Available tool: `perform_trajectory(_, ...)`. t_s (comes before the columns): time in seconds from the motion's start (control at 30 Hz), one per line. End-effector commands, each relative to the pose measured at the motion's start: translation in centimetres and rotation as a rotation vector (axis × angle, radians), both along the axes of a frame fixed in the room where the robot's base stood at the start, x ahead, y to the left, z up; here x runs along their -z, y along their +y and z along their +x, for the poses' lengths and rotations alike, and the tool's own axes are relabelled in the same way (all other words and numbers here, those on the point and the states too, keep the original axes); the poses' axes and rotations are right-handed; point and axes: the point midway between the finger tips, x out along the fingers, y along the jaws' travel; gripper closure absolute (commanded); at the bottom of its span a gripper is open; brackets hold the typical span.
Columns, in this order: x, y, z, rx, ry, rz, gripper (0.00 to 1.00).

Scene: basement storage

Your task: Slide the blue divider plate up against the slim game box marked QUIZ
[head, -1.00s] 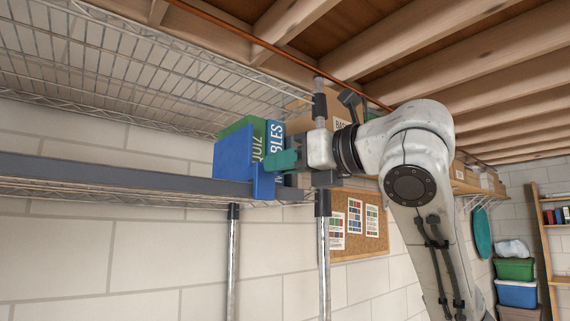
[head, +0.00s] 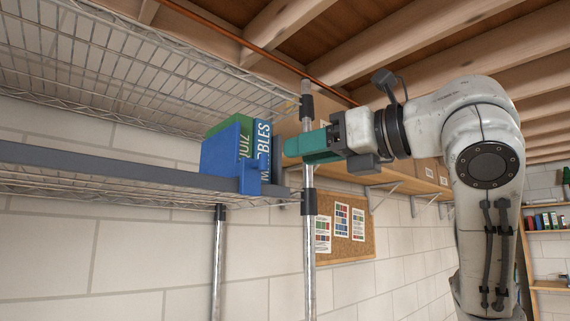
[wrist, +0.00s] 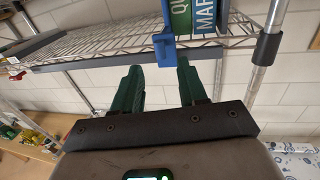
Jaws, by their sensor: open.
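The blue divider plate (head: 222,152) stands upright at the shelf's end, with a small tab at the shelf's front edge. In the wrist view the plate (wrist: 164,48) is just left of the green QUIZ box (wrist: 180,16). In the head view the QUIZ box (head: 244,140) shows behind the plate's right edge; I cannot tell whether they touch. The blue MARBLES box (head: 263,142) stands right of QUIZ. My gripper (head: 290,147) is right of the boxes, apart from the plate. In the wrist view its green fingers (wrist: 158,75) are spread, with nothing between them.
The wire shelf (head: 110,165) is bare left of the plate. A chrome post (head: 308,235) stands close to my gripper. Another wire shelf (head: 120,70) hangs above. Cardboard boxes (head: 292,125) and a corkboard (head: 352,238) are behind.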

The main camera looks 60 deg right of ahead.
Motion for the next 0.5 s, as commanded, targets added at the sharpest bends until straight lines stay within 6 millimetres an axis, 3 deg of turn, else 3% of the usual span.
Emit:
perform_trajectory(0.2,0.1,0.2,-2.6,0.0,0.0,-0.001,0.58)
perform_trajectory(0.5,0.0,0.3,-3.0,-0.001,0.001,0.0,0.58)
